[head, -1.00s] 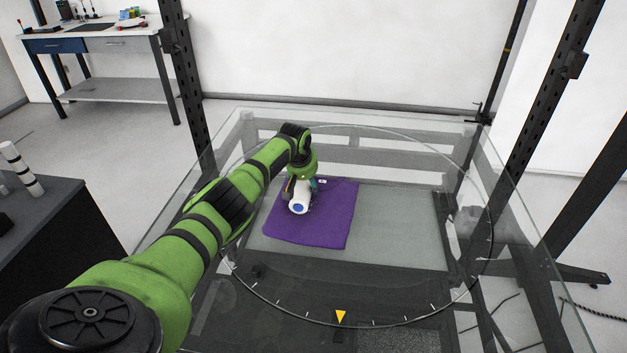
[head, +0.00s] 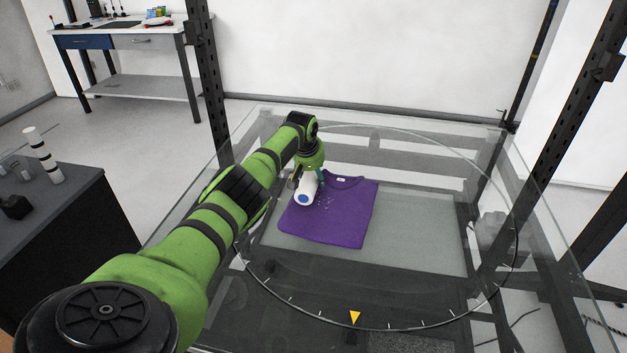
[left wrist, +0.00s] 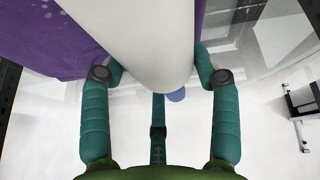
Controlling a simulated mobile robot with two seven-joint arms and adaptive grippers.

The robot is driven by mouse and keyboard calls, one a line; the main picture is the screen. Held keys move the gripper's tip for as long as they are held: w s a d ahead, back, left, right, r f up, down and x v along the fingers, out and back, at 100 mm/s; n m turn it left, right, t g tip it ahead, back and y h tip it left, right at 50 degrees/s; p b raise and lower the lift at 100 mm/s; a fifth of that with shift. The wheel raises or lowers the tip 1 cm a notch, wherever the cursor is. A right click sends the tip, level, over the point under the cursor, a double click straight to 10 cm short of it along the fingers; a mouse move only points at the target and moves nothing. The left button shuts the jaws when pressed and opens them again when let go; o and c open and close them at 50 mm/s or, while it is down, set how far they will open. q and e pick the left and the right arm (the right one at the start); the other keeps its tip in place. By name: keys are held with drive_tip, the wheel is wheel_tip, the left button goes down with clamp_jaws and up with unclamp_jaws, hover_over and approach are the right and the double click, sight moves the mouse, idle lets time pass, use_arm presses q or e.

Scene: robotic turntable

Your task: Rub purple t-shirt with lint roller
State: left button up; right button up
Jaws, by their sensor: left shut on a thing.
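The purple t-shirt (head: 345,220) lies flat and folded on the glass table, with its collar at the far side. Pale specks show on it near the roller. The white lint roller (head: 307,190), with a blue end, is over the shirt's upper left part; I cannot tell whether it touches the cloth. My left gripper (head: 310,174) is shut on the roller. In the left wrist view the white roller (left wrist: 140,40) lies between the teal fingers (left wrist: 160,78), with the purple shirt (left wrist: 45,40) beyond at left. My right gripper is not in view.
The glass table (head: 420,235) has a ringed disc with a yellow marker (head: 355,317) at the front. Dark posts (head: 205,80) stand around it. A dark cabinet (head: 60,250) at left bears a striped white cylinder (head: 42,155). The glass right of the shirt is clear.

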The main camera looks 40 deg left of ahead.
use_arm(q)
drive_tip(key=shift+w+f+b, duration=0.15)
drive_tip(key=shift+w+b, duration=0.1)
drive_tip(key=shift+b, duration=0.3)
drive_tip(key=shift+w, duration=0.1)
drive_tip(key=shift+w+d+r+p, duration=0.15)
drive_tip(key=shift+w+d+p, duration=0.1)
drive_tip(key=shift+d, duration=0.2)
drive_tip(key=shift+w+d+r+p, duration=0.1)
drive_tip(key=shift+w+d+p, duration=0.15)
drive_tip(key=shift+d, duration=0.15)
drive_tip(key=shift+w+d+f, duration=0.1)
drive_tip(key=shift+w+d, duration=0.15)
drive_tip(key=shift+d, duration=0.4)
drive_tip(key=shift+w+d, duration=0.25)
drive_tip(key=shift+d, duration=0.4)
drive_tip(key=shift+w+d+f, duration=0.1)
drive_tip(key=shift+w+d, duration=0.15)
drive_tip(key=shift+d, duration=0.45)
drive_tip(key=shift+w+d+f, duration=0.1)
drive_tip(key=shift+w+d, duration=0.15)
drive_tip(key=shift+d, duration=0.45)
drive_tip(key=shift+w+d+r, duration=0.1)
drive_tip(key=shift+w+d, duration=0.2)
drive_tip(key=shift+d, duration=0.35)
drive_tip(key=shift+w+d, duration=0.3)
drive_tip(key=shift+d, duration=0.35)
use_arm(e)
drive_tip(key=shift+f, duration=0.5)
